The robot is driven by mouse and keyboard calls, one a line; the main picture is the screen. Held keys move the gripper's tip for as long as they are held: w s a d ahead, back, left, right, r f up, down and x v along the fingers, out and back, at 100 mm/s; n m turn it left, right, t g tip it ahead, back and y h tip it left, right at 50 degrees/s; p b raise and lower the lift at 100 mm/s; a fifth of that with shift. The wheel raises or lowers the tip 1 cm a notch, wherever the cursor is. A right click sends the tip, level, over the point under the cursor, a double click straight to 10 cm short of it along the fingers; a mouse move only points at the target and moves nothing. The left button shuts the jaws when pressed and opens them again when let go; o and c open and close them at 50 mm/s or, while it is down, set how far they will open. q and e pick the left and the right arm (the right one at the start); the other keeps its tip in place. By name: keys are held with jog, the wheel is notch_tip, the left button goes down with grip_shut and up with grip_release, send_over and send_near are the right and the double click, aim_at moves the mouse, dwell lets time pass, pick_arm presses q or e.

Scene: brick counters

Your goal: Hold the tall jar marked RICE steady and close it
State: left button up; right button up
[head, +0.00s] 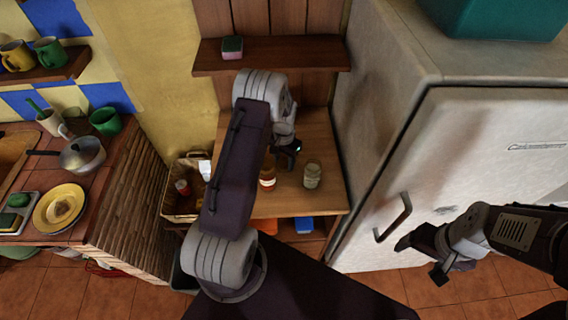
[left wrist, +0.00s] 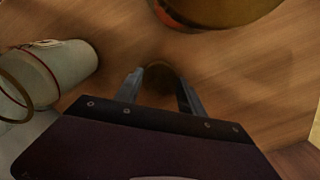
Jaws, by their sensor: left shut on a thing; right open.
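Two small jars stand on the wooden counter: a pale jar (head: 312,175) and, left of it, a jar with reddish-brown contents (head: 267,180), partly hidden by my left arm. No RICE marking is readable. My left gripper (head: 289,150) is low over the counter, behind the jars. In the left wrist view it is shut on a brown round thing (left wrist: 160,78), whose kind I cannot tell. That view also shows a pale labelled container (left wrist: 62,68) at left and a brown round object (left wrist: 215,8) at the top. My right gripper (head: 422,258) is open and empty before the fridge, far from the jars.
A wicker basket (head: 180,208) with several items stands left of the counter. A shelf (head: 290,57) with a pink and green sponge (head: 232,47) hangs above. The fridge (head: 470,160) bounds the right side. The counter behind the jars looks mostly clear.

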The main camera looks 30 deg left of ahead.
aim_at(284, 163)
pick_arm(q)
notch_tip(284, 163, up, 10)
jog(key=b, duration=0.1)
dwell(0.4)
